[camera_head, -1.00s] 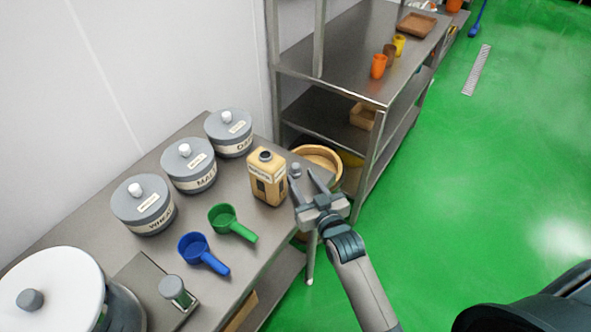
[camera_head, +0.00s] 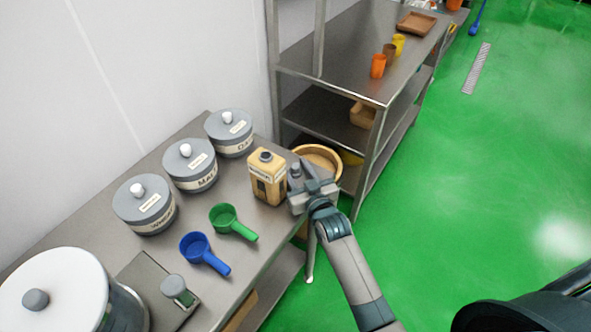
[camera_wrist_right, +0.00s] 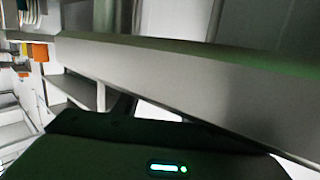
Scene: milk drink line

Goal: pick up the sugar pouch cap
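A tan pouch (camera_head: 268,184) with a dark spout on top stands upright near the right end of the steel table, in the head view. A small grey piece (camera_head: 295,169), which looks like the sugar pouch cap, is just right of it near the table's edge. My right gripper (camera_head: 301,172) is at this piece with its fingers apart. I cannot tell whether they touch it. My left gripper is not in view.
Green (camera_head: 223,217) and blue (camera_head: 196,247) scoops lie in front of several grey lidded canisters (camera_head: 146,205). A wooden round tub (camera_head: 318,156) is behind the gripper. A steel shelf (camera_head: 345,62) stands beyond, with cups on top. Green floor is open at right.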

